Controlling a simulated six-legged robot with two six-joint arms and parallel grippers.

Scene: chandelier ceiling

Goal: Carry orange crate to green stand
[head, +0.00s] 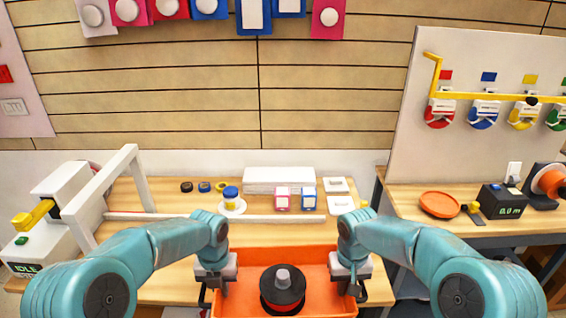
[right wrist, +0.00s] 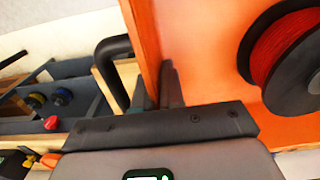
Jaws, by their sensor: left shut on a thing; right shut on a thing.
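The orange crate (head: 322,270) is at the bottom middle of the head view, in front of the wooden table, its near part cut off by the frame. A black spool (head: 283,282) with red filament lies in it. My left gripper (head: 213,291) is shut on the crate's left side. My right gripper (head: 352,288) is shut on its right side. In the right wrist view, my right gripper (right wrist: 172,85) meets the orange crate wall (right wrist: 150,35) beside a black handle (right wrist: 112,65). The exact contact at the left is hard to see. No green stand shows.
The wooden table (head: 165,285) ahead holds a white machine (head: 65,205), a blue-capped jar (head: 231,195) and white boxes (head: 279,178). A second bench at right holds an orange plate (head: 440,204) and a scale (head: 502,201). A gap (head: 412,285) lies between them.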

